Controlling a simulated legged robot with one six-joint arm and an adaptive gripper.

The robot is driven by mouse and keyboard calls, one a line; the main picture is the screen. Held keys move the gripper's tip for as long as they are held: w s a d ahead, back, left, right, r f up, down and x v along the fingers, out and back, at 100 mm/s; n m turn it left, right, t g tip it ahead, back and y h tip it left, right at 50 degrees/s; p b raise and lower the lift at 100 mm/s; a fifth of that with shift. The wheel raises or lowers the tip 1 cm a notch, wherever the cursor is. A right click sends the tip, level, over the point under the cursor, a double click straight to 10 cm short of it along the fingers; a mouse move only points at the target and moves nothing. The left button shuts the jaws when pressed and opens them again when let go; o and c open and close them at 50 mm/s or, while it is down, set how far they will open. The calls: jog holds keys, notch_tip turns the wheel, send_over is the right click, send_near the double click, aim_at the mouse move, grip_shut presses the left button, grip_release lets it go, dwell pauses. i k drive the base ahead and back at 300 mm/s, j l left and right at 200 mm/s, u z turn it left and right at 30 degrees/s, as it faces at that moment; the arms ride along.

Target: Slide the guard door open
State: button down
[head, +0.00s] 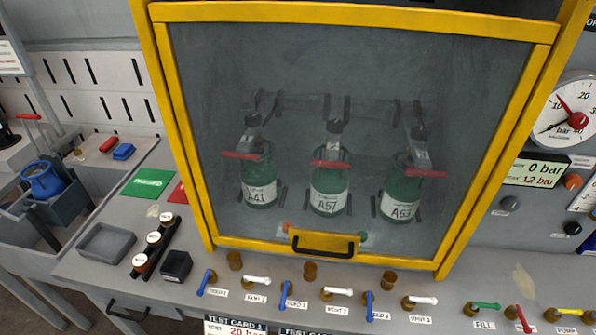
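The guard door is a see-through panel in a yellow frame (350,13) and fills the middle of the head view. It is down and covers the front of the cabinet. A black handle on a yellow plate (323,244) sits at the middle of its bottom edge. Behind the panel stand three green cylinders with red levers: A41 (260,195), A57 (328,204) and A63 (399,207). My gripper does not show in this view.
Below the door, the bench front carries a row of valve levers, including a blue one (206,282) and a white one (339,291). A pressure gauge (570,110) is at right. At left are a grey tray (80,249), a black box (177,264) and a blue vessel (45,180).

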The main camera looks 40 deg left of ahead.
aim_at(541, 35)
jog(key=j+u, duration=0.1)
jog(key=u, duration=1.25)
jog(key=i+j+u, duration=0.15)
jog(key=i+u, duration=0.15)
jog(key=i, duration=0.35)
jog(key=k+j+z, duration=0.5)
jog(key=k, duration=0.35)
